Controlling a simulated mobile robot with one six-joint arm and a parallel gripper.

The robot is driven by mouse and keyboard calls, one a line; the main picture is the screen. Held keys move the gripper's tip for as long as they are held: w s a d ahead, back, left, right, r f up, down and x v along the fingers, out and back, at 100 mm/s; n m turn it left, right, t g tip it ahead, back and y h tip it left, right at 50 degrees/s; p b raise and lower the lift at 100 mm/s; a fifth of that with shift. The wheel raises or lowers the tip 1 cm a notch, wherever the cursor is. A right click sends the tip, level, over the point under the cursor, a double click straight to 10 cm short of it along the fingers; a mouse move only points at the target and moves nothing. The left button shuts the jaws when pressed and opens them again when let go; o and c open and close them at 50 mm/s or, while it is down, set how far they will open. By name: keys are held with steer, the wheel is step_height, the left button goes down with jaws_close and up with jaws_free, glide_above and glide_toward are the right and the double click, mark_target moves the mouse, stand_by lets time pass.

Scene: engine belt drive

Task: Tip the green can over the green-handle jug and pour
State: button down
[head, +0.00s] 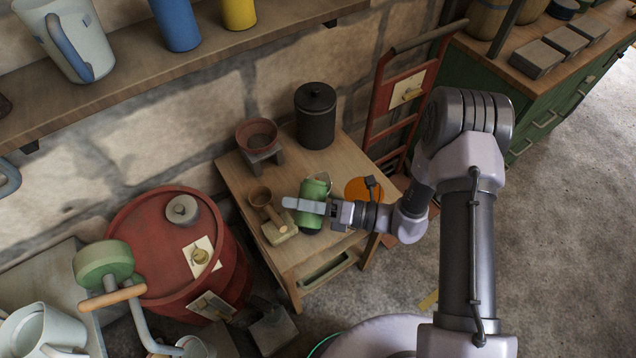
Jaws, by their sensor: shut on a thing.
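The green can (314,189) is at the small wooden table, near its right side, and looks roughly upright. My gripper (308,206) reaches in from the right and is shut on the can. One pale finger crosses the can's near side; the other finger is hidden. I cannot tell whether the can's base touches the table. I cannot make out a green-handle jug. A jug with a blue handle (68,42) stands on the wall shelf, and pale jugs (38,330) are at the lower left, without a clear green handle.
A red drum (165,235) stands left, a red hand truck (400,92) behind. Floor at right is clear.

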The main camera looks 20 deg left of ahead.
steer(key=shift+f+m, duration=0.35)
steer(key=shift+m, duration=0.75)
stand_by(1.1)
steer(key=shift+w+r+m+p, duration=0.3)
steer(key=shift+r+m+p, duration=0.15)
steer(key=shift+r+p, duration=0.25)
steer(key=shift+w+r+m+p, duration=0.3)
steer(key=shift+r+m+p, duration=0.2)
steer(key=shift+p, duration=0.25)
stand_by(0.7)
